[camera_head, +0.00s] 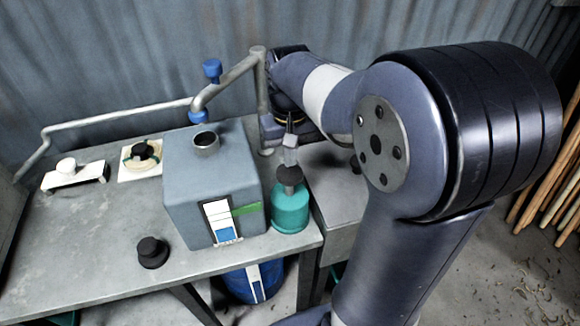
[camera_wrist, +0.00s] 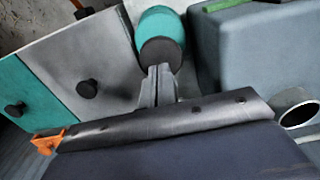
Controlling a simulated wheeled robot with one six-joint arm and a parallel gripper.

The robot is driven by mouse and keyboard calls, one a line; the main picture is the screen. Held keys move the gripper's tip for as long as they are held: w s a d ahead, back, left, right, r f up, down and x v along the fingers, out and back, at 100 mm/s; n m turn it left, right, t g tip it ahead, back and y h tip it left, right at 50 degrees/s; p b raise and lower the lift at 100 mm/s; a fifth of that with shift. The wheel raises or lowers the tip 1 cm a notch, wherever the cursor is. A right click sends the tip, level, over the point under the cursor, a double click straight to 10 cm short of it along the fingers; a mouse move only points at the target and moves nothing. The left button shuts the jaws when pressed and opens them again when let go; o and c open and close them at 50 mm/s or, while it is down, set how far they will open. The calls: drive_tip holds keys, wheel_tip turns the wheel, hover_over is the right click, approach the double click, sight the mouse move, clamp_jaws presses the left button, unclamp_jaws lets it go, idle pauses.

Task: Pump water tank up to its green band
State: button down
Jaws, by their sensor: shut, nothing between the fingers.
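The water tank (camera_head: 208,172) is a grey-blue box on the table with a round opening on top; its side also shows in the wrist view (camera_wrist: 262,60). Its front gauge (camera_head: 219,219) is white above and blue at the bottom. The blue stands below the green band (camera_head: 246,209). To the tank's right stands a teal pump (camera_head: 290,212) with a dark round knob (camera_head: 289,176), upright; the wrist view shows it too (camera_wrist: 157,22). My gripper (camera_head: 289,157) is shut and empty, pointing down just above the knob. I cannot tell whether the fingertips touch it.
A metal pipe (camera_head: 120,115) with blue valve parts runs behind the tank. A white-knobbed unit (camera_head: 76,173) and a black dial (camera_head: 140,154) sit at the left. A black knob (camera_head: 152,252) stands in front. A blue barrel (camera_head: 250,282) is below. Rattan poles (camera_head: 558,190) lean at right.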

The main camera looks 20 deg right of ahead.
wheel_tip(320, 180, up, 6)
drive_tip(key=shift+r, duration=0.15)
idle(1.5)
wheel_tip(320, 180, up, 5)
hover_over(290, 172)
drive_tip(key=shift+a+r, duration=0.15)
drive_tip(key=shift+a, duration=0.05)
wheel_tip(290, 172, down, 14)
drive_tip(key=shift+p, duration=0.35)
idle(0.3)
